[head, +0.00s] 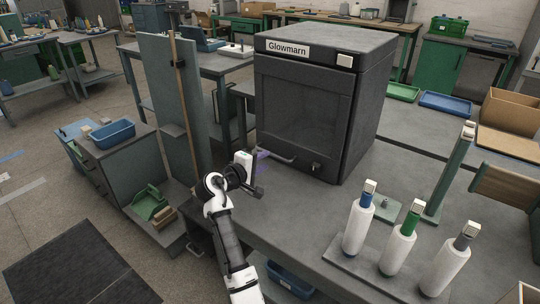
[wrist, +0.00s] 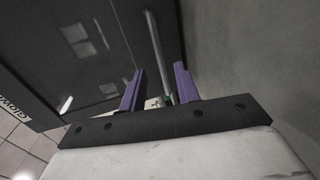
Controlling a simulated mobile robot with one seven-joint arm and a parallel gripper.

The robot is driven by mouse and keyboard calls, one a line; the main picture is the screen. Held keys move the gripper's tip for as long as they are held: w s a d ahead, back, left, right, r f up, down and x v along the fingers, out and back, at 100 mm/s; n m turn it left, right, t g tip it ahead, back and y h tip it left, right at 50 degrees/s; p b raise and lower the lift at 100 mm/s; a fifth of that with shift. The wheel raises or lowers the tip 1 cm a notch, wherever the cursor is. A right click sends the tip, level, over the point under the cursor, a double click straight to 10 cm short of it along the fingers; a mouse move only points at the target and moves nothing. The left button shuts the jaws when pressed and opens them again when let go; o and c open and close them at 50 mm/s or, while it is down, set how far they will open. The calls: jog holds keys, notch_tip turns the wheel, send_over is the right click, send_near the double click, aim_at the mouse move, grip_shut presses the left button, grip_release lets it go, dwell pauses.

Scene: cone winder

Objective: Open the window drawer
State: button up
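The dark grey cabinet labelled "Glowmarn" (head: 318,100) stands on the grey bench, with a dark window front (head: 300,112) that looks flush with the body. A grey bar handle (head: 278,157) runs along the lower left of this front; it also shows in the wrist view (wrist: 155,50). My gripper (head: 261,154) is at the left end of the handle. In the wrist view its two purple fingers (wrist: 159,88) are spread apart, and the bar appears in the gap between them. I cannot tell whether the bar is inside the grip or just beyond the fingertips.
A small dark latch or knob (head: 316,167) sits right of the handle. White cones with blue, green and grey tops (head: 400,246) stand on a plate at the front right. A tall green panel (head: 170,105) rises left of my arm. The bench before the cabinet is clear.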

aim_at(273, 155)
jog(key=shift+x, duration=2.35)
grip_shut()
